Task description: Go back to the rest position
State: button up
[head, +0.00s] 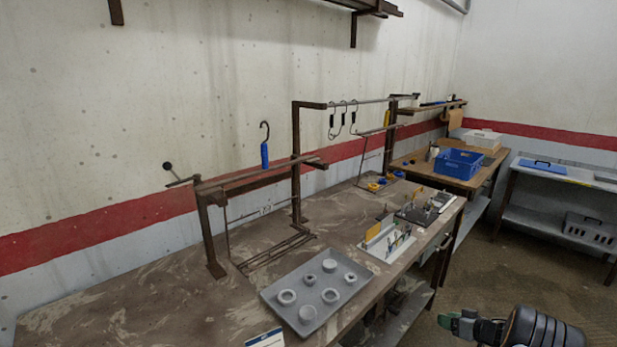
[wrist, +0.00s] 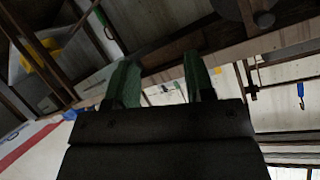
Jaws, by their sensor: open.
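My gripper (head: 456,318) shows at the lower right of the head view, off the front side of the workbench and clear of everything on it. In the wrist view its two green fingers (wrist: 160,85) stand apart with nothing between them. The workbench (head: 150,285) carries a metal rack rail (head: 250,176). A blue-handled hook (head: 264,150) stands at that rail and shows small at the right of the wrist view (wrist: 301,92). Several dark hooks (head: 343,115) hang from the higher rail behind.
A grey tray (head: 328,313) with several round parts lies on the bench front. Holders with small tools (head: 388,243) stand beyond it. A blue crate (head: 457,164) sits on a far table. A grey side table (head: 570,178) stands at the right. Floor around my gripper looks open.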

jog(key=s+d+r+m+g+h, duration=0.25)
jog(key=d+r+h, duration=0.2)
jog(key=h, duration=0.45)
jog(key=s+a+r+m+g+h, duration=0.2)
jog(key=s+a+r+g, duration=0.1)
jog(key=s+r, duration=0.1)
jog(key=s+a+r+n+y, duration=0.1)
jog(key=s+a+r, duration=0.4)
jog(key=a, duration=0.5)
jog(key=s+a+r+g+y+p, duration=0.1)
jog(key=s+a+r+y, duration=0.1)
jog(key=s+a+r, duration=0.3)
jog(key=s+a+r+n+y, duration=0.1)
jog(key=s+a+r, duration=0.5)
jog(key=a, duration=1)
jog(key=s, duration=0.3)
jog(key=shift+s+a+n+g+y, duration=0.2)
jog(key=shift+s+n+g+y, duration=0.1)
jog(key=shift+s+n+g, duration=0.1)
